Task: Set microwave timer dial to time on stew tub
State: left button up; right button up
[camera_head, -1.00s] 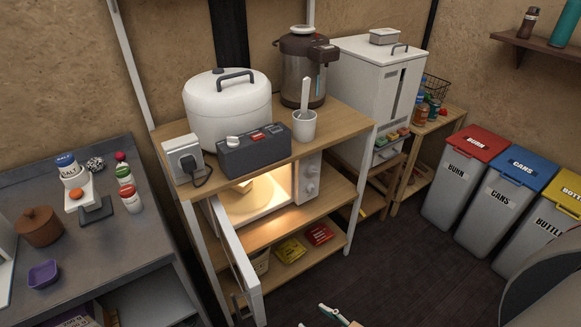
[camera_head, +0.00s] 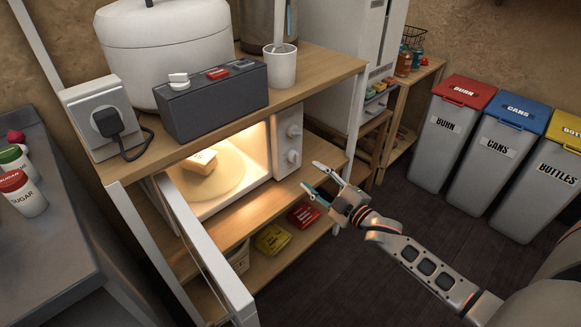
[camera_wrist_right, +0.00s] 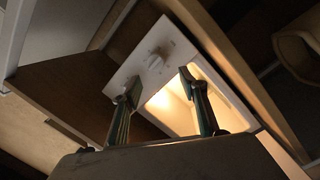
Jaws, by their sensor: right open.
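The microwave (camera_head: 285,166) sits on the shelf under the counter, lit inside, its door (camera_head: 210,255) swung open toward me. Its control panel carries two white knobs, an upper dial (camera_head: 293,132) and a lower dial (camera_head: 293,156). A small pale tub (camera_head: 199,164), likely the stew tub, sits on the turntable; I cannot read any time on it. My right gripper (camera_head: 312,176) is open and empty, in front of and right of the panel, apart from the dials. In the wrist view a dial (camera_wrist_right: 155,62) shows beyond its open fingers (camera_wrist_right: 158,84). My left gripper is out of view.
A grey box with a switch (camera_head: 215,100), a rice cooker (camera_head: 165,55) and a white cup (camera_head: 281,66) stand on the counter above. Yellow (camera_head: 271,239) and red (camera_head: 303,214) packets lie on the shelf below. Bins (camera_head: 450,130) stand at right; the floor between is clear.

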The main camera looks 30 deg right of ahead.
aim_at(297, 160)
jog(key=w+b, duration=0.1)
jog(key=w, duration=0.6)
jog(key=shift+b, duration=0.35)
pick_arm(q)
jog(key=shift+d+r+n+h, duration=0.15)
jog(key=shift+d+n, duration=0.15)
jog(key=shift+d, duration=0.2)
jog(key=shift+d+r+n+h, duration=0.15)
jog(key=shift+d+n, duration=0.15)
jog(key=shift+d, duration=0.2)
pick_arm(e)
jog(key=shift+w+r, duration=0.2)
jog(key=shift+w, duration=0.5)
jog(key=c, duration=1.1)
